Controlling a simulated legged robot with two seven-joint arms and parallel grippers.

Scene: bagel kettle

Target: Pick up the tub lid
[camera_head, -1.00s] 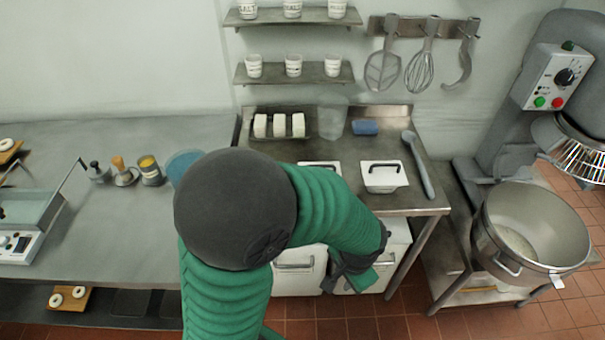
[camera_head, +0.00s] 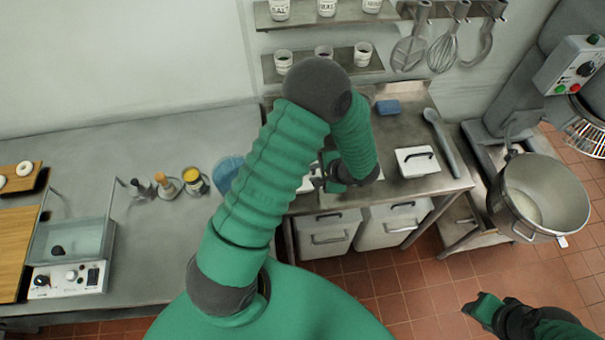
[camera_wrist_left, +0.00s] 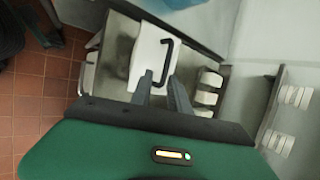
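A white tub lid (camera_wrist_left: 146,50) with a black bar handle (camera_wrist_left: 166,62) lies on the steel counter in the left wrist view. My left gripper (camera_wrist_left: 161,90) is open, its two dark fingers apart at the near end of the handle; I cannot tell whether they touch it. In the head view my left gripper (camera_head: 318,178) is over this lid (camera_head: 304,186), which my arm mostly hides. A second white lid (camera_head: 418,168) with a black handle lies to the right on the same counter. My right gripper (camera_head: 483,306) is low at the bottom right, away from the counter; its fingers are unclear.
White bins (camera_head: 327,236) with handles stand under the counter. A blue sponge (camera_head: 387,107) and a grey spoon (camera_head: 440,140) lie on the counter. A large steel pot (camera_head: 540,200) stands to the right. Shelves (camera_head: 345,75) and hanging utensils are on the back wall.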

